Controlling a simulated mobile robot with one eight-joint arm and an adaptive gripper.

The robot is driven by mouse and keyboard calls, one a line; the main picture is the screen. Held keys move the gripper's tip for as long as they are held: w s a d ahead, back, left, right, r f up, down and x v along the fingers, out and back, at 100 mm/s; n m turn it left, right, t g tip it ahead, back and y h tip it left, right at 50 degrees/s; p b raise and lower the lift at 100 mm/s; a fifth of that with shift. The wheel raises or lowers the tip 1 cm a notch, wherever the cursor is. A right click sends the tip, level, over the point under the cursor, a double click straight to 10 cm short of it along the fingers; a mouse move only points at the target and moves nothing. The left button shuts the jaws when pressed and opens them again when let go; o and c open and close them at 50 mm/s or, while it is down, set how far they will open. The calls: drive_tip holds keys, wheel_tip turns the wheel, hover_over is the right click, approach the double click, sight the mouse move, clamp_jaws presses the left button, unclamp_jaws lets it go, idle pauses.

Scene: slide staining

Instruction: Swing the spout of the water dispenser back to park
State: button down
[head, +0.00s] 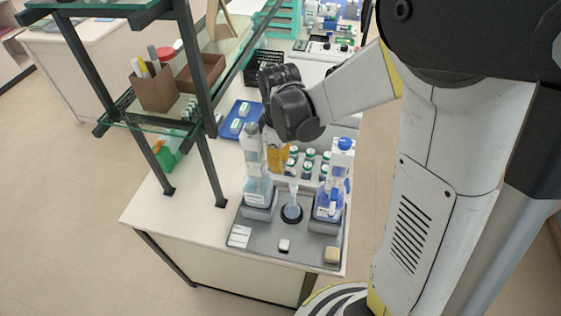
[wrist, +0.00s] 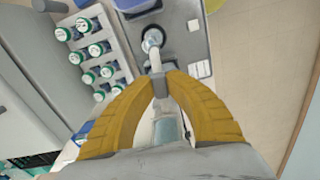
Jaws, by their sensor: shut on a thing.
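The water dispenser (head: 258,186) is a clear bottle with pale blue liquid and a grey top, upright at the left of a grey tray (head: 268,246). My gripper (head: 266,150) is at its top, with yellow fingers. In the wrist view my gripper (wrist: 161,78) is shut on the grey spout piece (wrist: 160,87), with the bottle (wrist: 168,128) below it. The spout appears to point toward the small flask (wrist: 152,40) on a round black stand; the fingers hide part of it. The flask also shows in the head view (head: 292,209).
A second dispenser (head: 328,199) with deep blue liquid stands at the tray's right. A white rack of several green-capped bottles (wrist: 92,48) is close behind. Black shelf posts (head: 204,125) rise at the left. The bench's front left corner (head: 155,205) is bare.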

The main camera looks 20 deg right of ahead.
drive_tip(key=s+a+m+b, duration=0.1)
drive_tip(key=a+m+b, duration=0.3)
drive_tip(key=a+m, duration=0.5)
drive_tip(key=shift+s+a+m, duration=0.2)
drive_tip(key=shift+a+m, duration=0.1)
drive_tip(key=shift+m, duration=3.6)
drive_tip(key=c, duration=1.4)
unclamp_jaws()
drive_tip(key=shift+w, duration=0.1)
wheel_tip(320, 180, up, 12)
